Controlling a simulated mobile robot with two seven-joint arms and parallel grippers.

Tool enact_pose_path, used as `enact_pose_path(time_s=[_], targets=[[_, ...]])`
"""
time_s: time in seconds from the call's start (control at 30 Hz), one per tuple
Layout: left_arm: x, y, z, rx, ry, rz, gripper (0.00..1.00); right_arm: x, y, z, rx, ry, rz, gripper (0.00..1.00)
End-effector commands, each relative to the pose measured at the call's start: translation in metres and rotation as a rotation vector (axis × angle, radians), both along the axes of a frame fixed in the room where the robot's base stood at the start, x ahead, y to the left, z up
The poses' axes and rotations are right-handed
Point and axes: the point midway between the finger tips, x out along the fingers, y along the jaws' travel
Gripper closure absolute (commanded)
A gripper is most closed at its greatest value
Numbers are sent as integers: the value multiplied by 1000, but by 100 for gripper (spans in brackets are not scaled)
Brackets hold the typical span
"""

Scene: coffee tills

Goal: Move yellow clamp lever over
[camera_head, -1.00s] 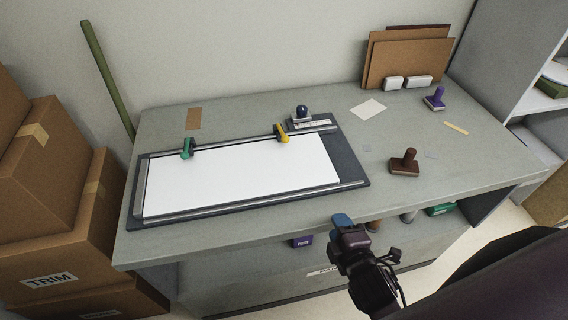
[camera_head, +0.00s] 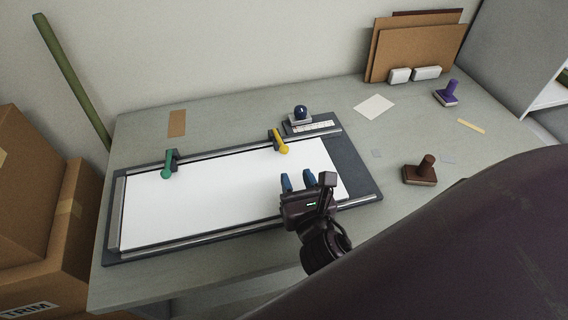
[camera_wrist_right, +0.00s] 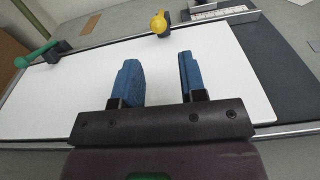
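The yellow clamp lever (camera_head: 279,142) sits on the far rail of the paper trimmer board (camera_head: 366,184), toward its right part. It also shows in the right wrist view (camera_wrist_right: 159,23), beyond my fingers. A green clamp lever (camera_head: 169,165) sits on the same rail farther left, and shows at the left of the wrist view (camera_wrist_right: 37,54). A white sheet (camera_head: 215,196) lies on the board under both levers. My right gripper (camera_head: 298,181) is open and empty above the sheet, nearer than the yellow lever and apart from it. My left gripper is not in view.
A brown stamp (camera_head: 421,172) and a purple stamp (camera_head: 447,94) stand at the right. Brown boards (camera_head: 415,50) lean at the back. Cardboard boxes (camera_head: 38,185) stand left of the table.

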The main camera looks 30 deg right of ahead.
Motion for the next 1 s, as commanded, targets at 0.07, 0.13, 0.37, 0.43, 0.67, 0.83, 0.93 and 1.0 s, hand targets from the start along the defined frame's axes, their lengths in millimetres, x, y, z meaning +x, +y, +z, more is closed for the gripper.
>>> enact_pose_path(time_s=[0.07,0.13,0.37,0.43,0.67,0.83,0.93,1.0], targets=[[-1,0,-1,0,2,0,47,1,0,1,-33,3,0,62],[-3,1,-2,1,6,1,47,2,0,2,-49,4,0,62],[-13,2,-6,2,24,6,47,18,-3,2,-51,3,0,62],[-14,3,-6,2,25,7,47,26,-6,2,-51,2,0,62],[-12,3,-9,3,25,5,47,53,-13,-1,-50,3,1,62],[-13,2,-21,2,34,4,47,72,-18,-6,-48,5,0,62],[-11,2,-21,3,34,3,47,78,-20,-5,-49,7,0,66],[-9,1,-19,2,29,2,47,78,-19,-3,-48,5,0,77]])
